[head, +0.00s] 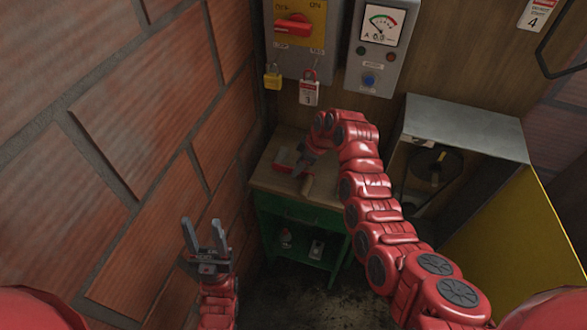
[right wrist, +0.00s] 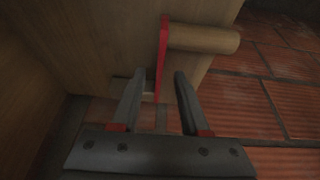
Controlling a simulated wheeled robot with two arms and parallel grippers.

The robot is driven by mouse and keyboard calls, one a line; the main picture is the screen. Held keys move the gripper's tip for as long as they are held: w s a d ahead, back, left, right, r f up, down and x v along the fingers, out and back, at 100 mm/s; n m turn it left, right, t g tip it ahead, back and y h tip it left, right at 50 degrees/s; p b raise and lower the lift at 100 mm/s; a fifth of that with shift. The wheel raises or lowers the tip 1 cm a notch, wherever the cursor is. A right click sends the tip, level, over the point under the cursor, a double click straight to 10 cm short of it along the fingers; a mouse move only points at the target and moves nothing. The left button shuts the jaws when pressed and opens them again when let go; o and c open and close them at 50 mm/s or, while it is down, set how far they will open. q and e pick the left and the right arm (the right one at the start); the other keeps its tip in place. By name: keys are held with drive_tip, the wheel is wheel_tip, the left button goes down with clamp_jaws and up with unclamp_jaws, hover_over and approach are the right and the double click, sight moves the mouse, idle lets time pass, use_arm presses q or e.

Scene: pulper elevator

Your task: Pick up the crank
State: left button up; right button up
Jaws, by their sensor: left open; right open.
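The crank (right wrist: 162,62) shows in the right wrist view as a flat red bar with a round wooden handle (right wrist: 205,38) pointing right. My right gripper (right wrist: 159,76) is open, and the bar's lower part appears between its fingers; I cannot tell how far below them it is. In the head view the crank's wooden handle (head: 307,184) shows on the small wooden bench top, beside my right gripper (head: 299,170), which hides part of the crank. My left gripper (head: 202,225) is open and empty, pointing up near the brick wall.
The green bench (head: 270,222) stands in the corner by the brick wall (head: 130,150). Electrical boxes with a red switch (head: 293,28) and a gauge (head: 382,24) hang above. An open cabinet (head: 470,128) with a yellow door (head: 510,235) is at right.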

drive_tip(key=shift+p+x, duration=0.35)
drive_tip(key=shift+x, duration=0.95)
clamp_jaws()
idle(0.6)
